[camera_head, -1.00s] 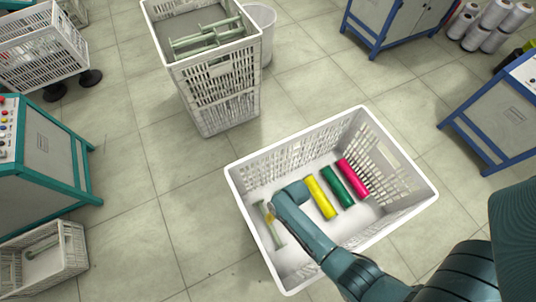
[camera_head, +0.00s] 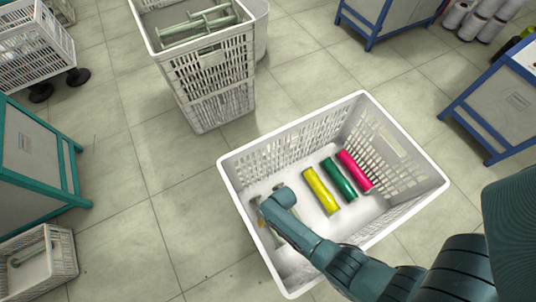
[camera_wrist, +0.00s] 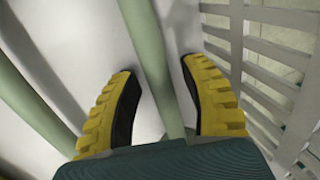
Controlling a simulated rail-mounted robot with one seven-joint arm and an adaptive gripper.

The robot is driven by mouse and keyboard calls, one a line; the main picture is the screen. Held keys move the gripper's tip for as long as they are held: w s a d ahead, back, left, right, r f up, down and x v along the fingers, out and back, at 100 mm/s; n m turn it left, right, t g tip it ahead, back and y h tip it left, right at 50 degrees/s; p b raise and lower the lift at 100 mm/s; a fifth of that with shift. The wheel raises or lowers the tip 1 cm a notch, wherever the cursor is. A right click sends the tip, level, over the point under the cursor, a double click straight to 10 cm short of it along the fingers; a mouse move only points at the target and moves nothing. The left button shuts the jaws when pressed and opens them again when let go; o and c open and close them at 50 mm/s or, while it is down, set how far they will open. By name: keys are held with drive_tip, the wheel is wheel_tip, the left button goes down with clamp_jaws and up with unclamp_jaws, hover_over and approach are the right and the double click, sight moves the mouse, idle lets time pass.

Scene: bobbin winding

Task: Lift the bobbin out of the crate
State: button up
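A white slatted crate (camera_head: 226,172) stands on the floor. Pale green, empty bobbins lie at its left end, partly hidden by my arm; one shows in the head view (camera_head: 278,240). In the wrist view, one pale green bobbin shaft (camera_wrist: 152,55) runs between my fingers, and another (camera_wrist: 35,100) lies to the left. My gripper (camera_wrist: 158,70) has yellow fingers with black pads. It is open, with gaps on both sides of the shaft. In the head view my gripper is low in the crate, mostly hidden.
Yellow (camera_head: 320,190), green (camera_head: 338,178) and pink (camera_head: 355,171) wound bobbins lie in the crate's right part. The crate's slatted wall (camera_wrist: 265,75) is close on the right in the wrist view. A tall crate (camera_head: 210,90) with pale green bobbins stands behind.

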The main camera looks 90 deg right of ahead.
clamp_jaws()
